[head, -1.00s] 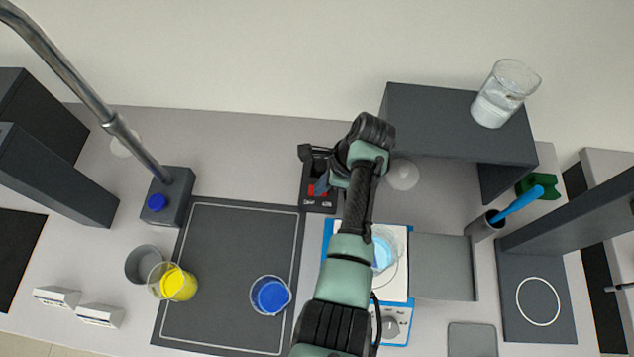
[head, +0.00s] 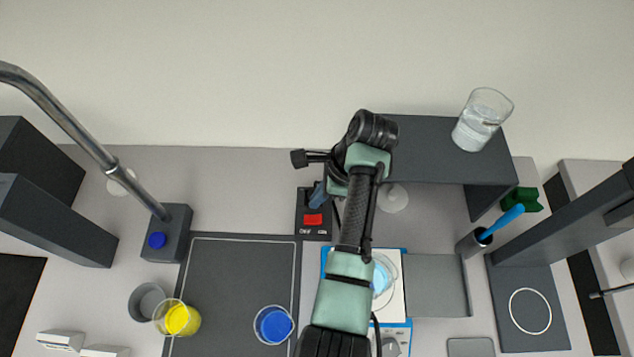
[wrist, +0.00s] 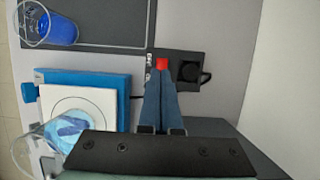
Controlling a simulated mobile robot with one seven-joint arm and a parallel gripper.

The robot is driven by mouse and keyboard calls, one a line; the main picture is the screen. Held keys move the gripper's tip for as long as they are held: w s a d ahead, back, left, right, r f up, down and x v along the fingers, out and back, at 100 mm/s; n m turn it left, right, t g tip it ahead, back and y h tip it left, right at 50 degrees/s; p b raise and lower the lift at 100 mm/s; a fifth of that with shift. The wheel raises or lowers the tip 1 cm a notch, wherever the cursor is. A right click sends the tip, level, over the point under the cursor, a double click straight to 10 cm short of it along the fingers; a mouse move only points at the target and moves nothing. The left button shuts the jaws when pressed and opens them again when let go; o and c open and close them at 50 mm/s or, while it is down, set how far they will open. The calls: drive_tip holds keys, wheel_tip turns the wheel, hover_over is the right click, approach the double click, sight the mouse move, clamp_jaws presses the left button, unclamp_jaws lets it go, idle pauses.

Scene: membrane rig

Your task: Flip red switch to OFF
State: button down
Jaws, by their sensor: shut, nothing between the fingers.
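The red switch (head: 313,219) sits on a small dark switch box (head: 303,232) behind the mat in the head view, with white lettering at its front edge. The red switch also shows in the wrist view (wrist: 162,63), just beyond my fingertips. My gripper (head: 318,196) has blue-grey fingers, shut and empty, pointing down at the box just behind the switch. In the wrist view my gripper (wrist: 160,76) shows its two fingers together at the tips. I cannot tell whether the tips touch the switch, or which way the switch is set.
A hotplate (head: 398,325) with a glass vessel stands right of the box, partly behind my arm. A dark shelf (head: 430,140) bears a glass of water (head: 482,120). A blue beaker (head: 272,325) and a yellow beaker (head: 180,319) stand at the front left.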

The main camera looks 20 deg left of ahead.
drive_tip(key=shift+r+b, duration=0.3)
drive_tip(key=shift+r, duration=2)
drive_tip(key=w+d+r+n+t+h, duration=0.1)
drive_tip(key=w+d+r+n+t, duration=0.15)
drive_tip(key=r+n+t, duration=0.4)
drive_tip(key=w+d+r+n+t, duration=0.1)
drive_tip(key=w+d+r+t, duration=0.2)
drive_tip(key=r, duration=0.6)
drive_tip(key=w+d+r+n+t+h, duration=0.1)
drive_tip(key=w+d+r+n+t, duration=0.1)
drive_tip(key=w+r+n+t, duration=0.45)
drive_tip(key=s+d+r+t+b, duration=0.1)
drive_tip(key=s+r+t, duration=0.3)
drive_tip(key=r, duration=0.5)
drive_tip(key=s+d+r+t+h+b, duration=0.1)
drive_tip(key=s+r+t+b, duration=0.3)
drive_tip(key=s+r, duration=0.3)
drive_tip(key=s+d+r+t+b, duration=0.1)
drive_tip(key=s+r+t+b, duration=0.2)
drive_tip(key=r, duration=1)
drive_tip(key=s+t, duration=0.1)
drive_tip(key=s, duration=0.2)
drive_tip(key=shift+s+r+n+h, duration=0.15)
drive_tip(key=shift+s+n+h, duration=0.15)
drive_tip(key=shift+n+h, duration=0.1)
